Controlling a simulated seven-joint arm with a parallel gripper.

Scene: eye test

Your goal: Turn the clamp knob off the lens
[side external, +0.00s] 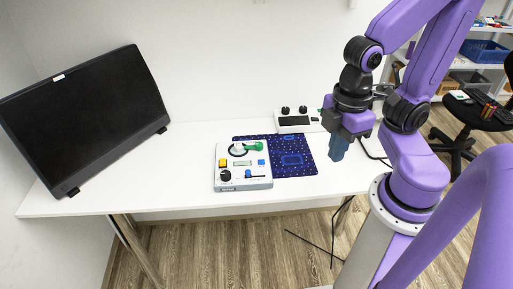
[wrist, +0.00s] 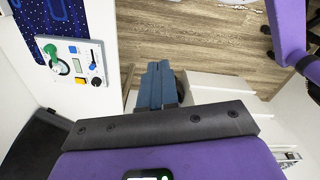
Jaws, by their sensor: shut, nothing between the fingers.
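A small light-coloured control box (side external: 243,186) lies on the white table, partly on the edge of a dark blue mat. On its top, a green knob or lever (side external: 253,146) reaches sideways from a round, dark-rimmed lens or dial (side external: 238,150). I cannot tell how the green part is joined to the round one. The green part (wrist: 51,51) and round part (wrist: 61,68) also show at the left of the wrist view. My gripper (side external: 338,152) is shut and empty, above the table to the right of the box, well apart from it. Its blue fingers (wrist: 157,72) are together in the wrist view.
The box also carries a black knob (side external: 225,175), a yellow button (side external: 223,163) and blue controls. The patterned mat (side external: 308,168) lies right of it. A white device with black knobs (side external: 294,121) stands behind. A dark monitor (side external: 85,115) stands left. The table front (side external: 165,192) is clear.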

